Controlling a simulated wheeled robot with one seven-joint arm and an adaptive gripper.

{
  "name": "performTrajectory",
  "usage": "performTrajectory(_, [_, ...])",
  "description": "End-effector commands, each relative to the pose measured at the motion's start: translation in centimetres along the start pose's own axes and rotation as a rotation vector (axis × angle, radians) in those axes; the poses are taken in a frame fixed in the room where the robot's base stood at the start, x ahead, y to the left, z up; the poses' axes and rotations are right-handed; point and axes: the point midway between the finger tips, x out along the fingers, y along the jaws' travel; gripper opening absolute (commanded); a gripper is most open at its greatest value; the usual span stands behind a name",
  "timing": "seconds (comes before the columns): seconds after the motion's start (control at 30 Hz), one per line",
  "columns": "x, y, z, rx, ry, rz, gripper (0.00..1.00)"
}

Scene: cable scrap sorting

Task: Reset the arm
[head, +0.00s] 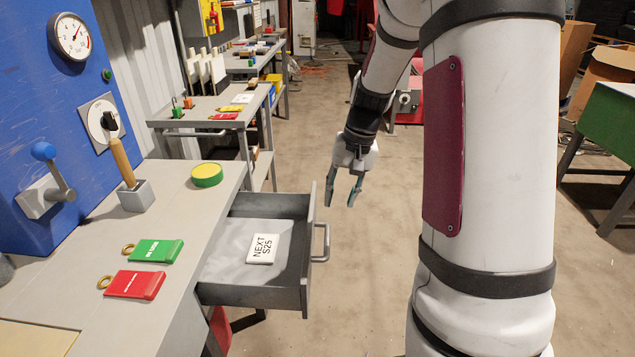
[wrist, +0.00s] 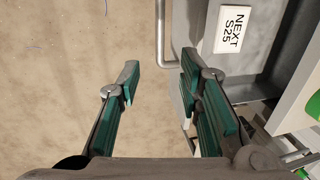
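My gripper (head: 345,190) hangs from my arm with its fingers pointing down, over the floor just right of an open drawer (head: 308,262). Its two green-padded fingers stand apart with nothing between them. In the wrist view my gripper (wrist: 160,85) also shows open, with bare floor between the fingers. The drawer's handle (head: 322,243) is left and below of my gripper in the head view and apart from it. A white card (head: 263,249) reading "NEXT S25" lies in the drawer.
The workbench (head: 190,215) holds a green tag (head: 157,250), a red tag (head: 135,284), a yellow-green round tin (head: 207,175) and a wooden-handled tool in a grey block (head: 137,197). A blue panel (head: 60,110) stands left. Floor (head: 370,270) right of the drawer is clear.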

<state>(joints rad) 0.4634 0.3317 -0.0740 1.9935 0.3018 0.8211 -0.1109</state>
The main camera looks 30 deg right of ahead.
Motion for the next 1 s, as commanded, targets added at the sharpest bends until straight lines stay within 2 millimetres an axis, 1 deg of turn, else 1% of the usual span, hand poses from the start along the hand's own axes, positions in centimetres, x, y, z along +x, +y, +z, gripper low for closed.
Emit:
performTrajectory(0.23, [-0.2, -0.2, 0.2, -0.005, 0.000, 0.000, 0.33])
performTrajectory(0.27, [-0.4, -0.4, 0.4, -0.010, 0.000, 0.000, 0.33])
performTrajectory(0.37, [-1.8, -1.4, 1.9, -0.045, 0.001, 0.002, 0.33])
performTrajectory(0.47, [-4.1, -3.1, 4.9, -0.103, 0.000, 0.005, 0.33])
performTrajectory(0.6, [-7.3, -4.9, 10.2, -0.201, -0.004, 0.020, 0.33])
performTrajectory(0.67, [-8.4, -5.4, 12.6, -0.242, -0.006, 0.027, 0.33])
performTrajectory(0.7, [-9.1, -5.6, 14.2, -0.269, -0.007, 0.034, 0.33])
performTrajectory(0.87, [-11.2, -5.5, 20.3, -0.373, -0.006, 0.063, 0.33])
performTrajectory(0.9, [-11.5, -5.3, 21.9, -0.399, -0.006, 0.071, 0.33])
performTrajectory(1.0, [-12.2, -4.5, 25.3, -0.457, -0.001, 0.093, 0.33])
